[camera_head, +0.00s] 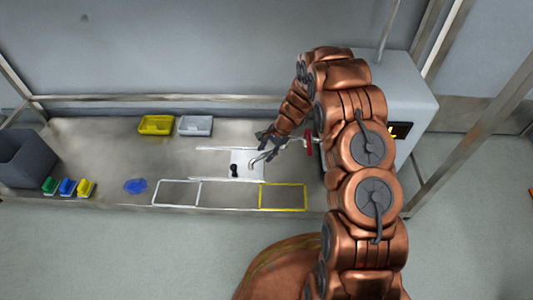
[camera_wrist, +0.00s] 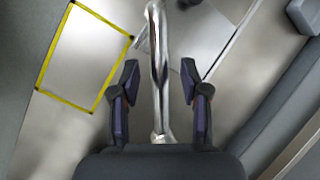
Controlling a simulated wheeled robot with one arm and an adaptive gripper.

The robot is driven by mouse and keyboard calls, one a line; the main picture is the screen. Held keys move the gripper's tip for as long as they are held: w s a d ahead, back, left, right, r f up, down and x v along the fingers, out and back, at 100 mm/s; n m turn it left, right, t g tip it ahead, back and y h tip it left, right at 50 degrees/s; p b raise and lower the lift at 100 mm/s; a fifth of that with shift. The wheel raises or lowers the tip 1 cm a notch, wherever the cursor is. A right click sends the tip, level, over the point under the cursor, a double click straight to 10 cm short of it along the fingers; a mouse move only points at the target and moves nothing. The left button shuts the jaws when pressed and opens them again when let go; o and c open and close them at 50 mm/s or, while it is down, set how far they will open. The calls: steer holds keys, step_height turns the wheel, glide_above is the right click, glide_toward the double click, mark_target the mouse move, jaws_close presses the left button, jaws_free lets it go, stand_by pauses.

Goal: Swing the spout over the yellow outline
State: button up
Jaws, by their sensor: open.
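The spout is a shiny chrome tube (camera_wrist: 158,75) that runs up the middle of the wrist view. In the head view the spout (camera_head: 256,160) shows as a short curved tube over a light plate. My gripper (camera_wrist: 158,82) is open, with one dark finger on each side of the tube and a visible gap on both sides. In the head view my gripper (camera_head: 268,142) is at the spout, partly covered by my arm. The yellow outline (camera_head: 283,184) is on the bench in front and to the right of the plate. It also shows at the left of the wrist view (camera_wrist: 54,46).
Two white outlines (camera_head: 177,181) lie left of the yellow one. A black knob (camera_head: 234,170) stands on the plate. Yellow (camera_head: 156,125) and grey (camera_head: 195,126) trays sit at the back. A blue object (camera_head: 135,186), small coloured boxes (camera_head: 68,187) and a dark bin (camera_head: 27,158) are left.

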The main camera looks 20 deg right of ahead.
steer(key=shift+f, duration=0.1)
jaws_close()
stand_by(0.4)
